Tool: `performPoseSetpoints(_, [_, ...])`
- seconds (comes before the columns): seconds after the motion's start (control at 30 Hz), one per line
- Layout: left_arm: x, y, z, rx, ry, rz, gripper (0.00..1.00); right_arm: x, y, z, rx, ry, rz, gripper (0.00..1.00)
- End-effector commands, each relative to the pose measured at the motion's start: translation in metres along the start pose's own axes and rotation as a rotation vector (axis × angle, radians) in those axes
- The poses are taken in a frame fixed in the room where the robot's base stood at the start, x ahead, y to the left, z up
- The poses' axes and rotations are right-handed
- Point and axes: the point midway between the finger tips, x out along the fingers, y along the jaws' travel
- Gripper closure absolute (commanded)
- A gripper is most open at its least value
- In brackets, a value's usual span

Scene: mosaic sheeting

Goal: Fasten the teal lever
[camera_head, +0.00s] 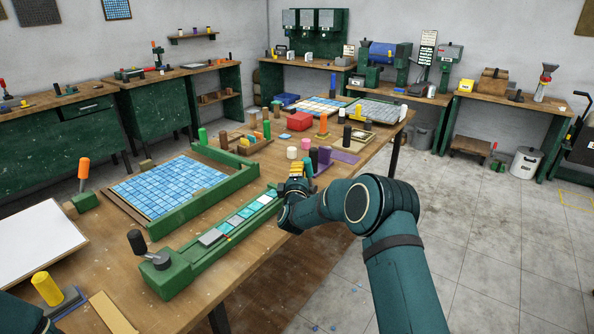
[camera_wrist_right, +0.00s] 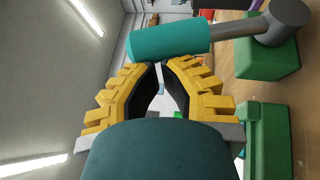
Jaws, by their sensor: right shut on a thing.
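The teal lever's handle (camera_wrist_right: 172,38) lies across the tips of my right gripper (camera_wrist_right: 162,66) in the wrist view. Its grey pivot end (camera_wrist_right: 287,20) is at the right, over a green block (camera_wrist_right: 268,60). In the head view a bit of the teal handle (camera_head: 308,168) stands up beside the yellow fingers of my right gripper (camera_head: 294,172), at the far end of a long green rail fixture (camera_head: 170,278). The fingers are closed together at the handle, and their exact contact is partly hidden. My left gripper is not in view.
Teal, white and grey tiles (camera_head: 240,217) lie along the rail, with a black-handled lever (camera_head: 138,243) at its near end. A green frame with a blue mosaic sheet (camera_head: 170,187) is to the left. Several coloured cylinders stand close behind my right gripper.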

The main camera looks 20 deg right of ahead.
Motion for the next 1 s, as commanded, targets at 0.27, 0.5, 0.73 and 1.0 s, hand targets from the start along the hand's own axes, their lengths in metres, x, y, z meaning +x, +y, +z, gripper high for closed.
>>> performPoseSetpoints(0.27, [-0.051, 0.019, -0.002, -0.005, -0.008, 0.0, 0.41, 0.027, 0.017, 0.016, 0.117, -0.002, -0.201, 1.0])
performPoseSetpoints(0.5, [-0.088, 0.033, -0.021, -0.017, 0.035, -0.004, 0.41, 0.046, 0.016, 0.027, 0.218, -0.001, -0.379, 1.0])
performPoseSetpoints(0.73, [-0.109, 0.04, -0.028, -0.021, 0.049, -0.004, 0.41, 0.058, 0.01, 0.034, 0.293, -0.001, -0.507, 1.0])
performPoseSetpoints(1.0, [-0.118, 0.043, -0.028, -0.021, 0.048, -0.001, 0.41, 0.065, 0.003, 0.038, 0.288, -0.001, -0.503, 1.0])
